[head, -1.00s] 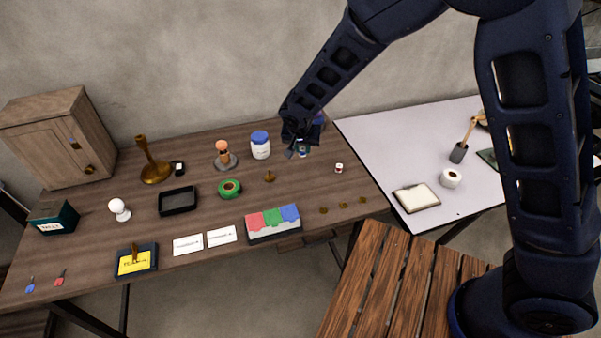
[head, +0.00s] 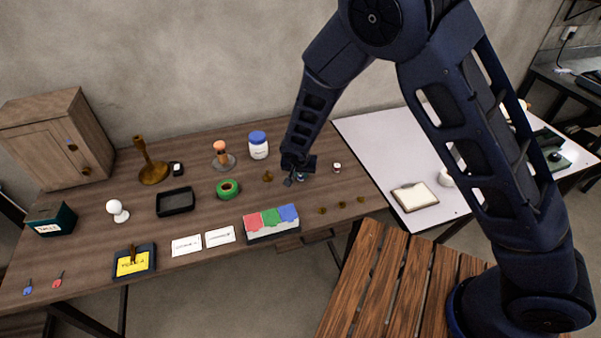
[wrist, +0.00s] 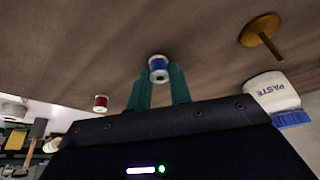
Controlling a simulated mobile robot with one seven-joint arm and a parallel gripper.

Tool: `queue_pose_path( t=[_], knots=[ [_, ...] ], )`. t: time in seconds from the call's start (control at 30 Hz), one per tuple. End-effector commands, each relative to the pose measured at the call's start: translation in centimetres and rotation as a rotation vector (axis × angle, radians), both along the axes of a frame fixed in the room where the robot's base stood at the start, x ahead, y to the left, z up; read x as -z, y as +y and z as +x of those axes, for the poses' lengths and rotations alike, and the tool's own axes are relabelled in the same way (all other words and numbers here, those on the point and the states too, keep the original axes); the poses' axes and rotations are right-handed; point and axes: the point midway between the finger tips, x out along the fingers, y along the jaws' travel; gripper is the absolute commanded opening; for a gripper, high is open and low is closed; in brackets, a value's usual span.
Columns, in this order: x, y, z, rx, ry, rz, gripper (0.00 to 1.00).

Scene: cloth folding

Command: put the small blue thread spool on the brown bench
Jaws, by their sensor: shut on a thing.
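The small blue thread spool (wrist: 158,68) sits between the two green fingertips of my gripper (wrist: 158,84) in the wrist view. My gripper is shut on it. In the head view my gripper (head: 295,177) is over the right part of the wooden desk, and the spool (head: 301,177) is mostly hidden by it. I cannot tell exactly how high the spool is above the desk. The brown bench (head: 385,285) is the slatted wooden surface in front, at the lower right, and its visible top is bare apart from my arm in front.
A red spool (head: 337,167) stands right of my gripper.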

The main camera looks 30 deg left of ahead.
Motion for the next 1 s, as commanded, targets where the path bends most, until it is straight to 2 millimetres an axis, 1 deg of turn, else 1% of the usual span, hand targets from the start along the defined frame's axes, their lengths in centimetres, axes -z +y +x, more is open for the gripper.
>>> queue_pose_path(
  t=[0.27, 0.3, 0.4, 0.67, 0.77, 0.87, 1.0],
  knots=[
    [0.2, 0.0, 0.0, 0.000, 0.000, 0.000, 0.00],
    [0.3, 0.0, 0.0, 0.000, 0.000, 0.000, 0.24],
    [0.2, 0.0, 0.0, 0.000, 0.000, 0.000, 0.42],
    [0.2, 0.0, 0.0, 0.000, 0.000, 0.000, 0.42],
    [-0.1, 0.0, 0.0, 0.001, 0.000, 0.000, 0.42],
    [-0.9, -0.1, -0.3, 0.000, 0.000, 0.001, 0.42],
    [-2.8, -0.3, -1.1, -0.001, 0.001, 0.002, 0.42]
  ],
)
